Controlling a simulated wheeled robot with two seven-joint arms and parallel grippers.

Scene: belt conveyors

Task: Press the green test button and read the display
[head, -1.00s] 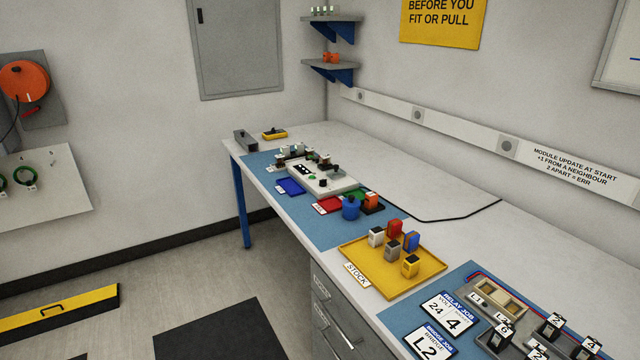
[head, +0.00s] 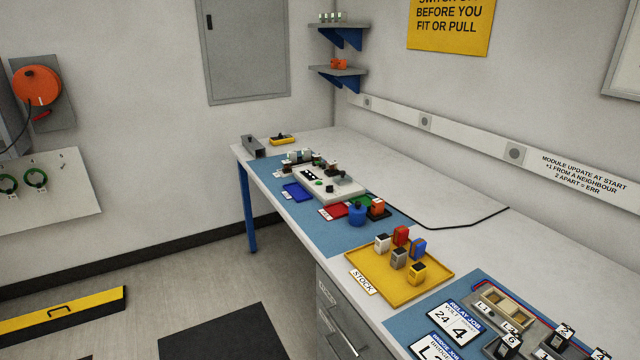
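A white tester unit (head: 345,188) lies on the far blue mat of the workbench, around the middle of the view. A small black display (head: 309,175) with light marks is on its top; the marks are too small to read. A small green button (head: 318,183) seems to sit beside the display, with a dark knob close by. Several small modules stand along the unit's back edge. Neither of my grippers is in view, and nothing touches the tester.
Blue (head: 297,192), red and green trays lie along the tester's front. A blue pot (head: 357,214) stands near them. A yellow stock tray (head: 375,277) holds several modules. Job cards and a relay board are at lower right.

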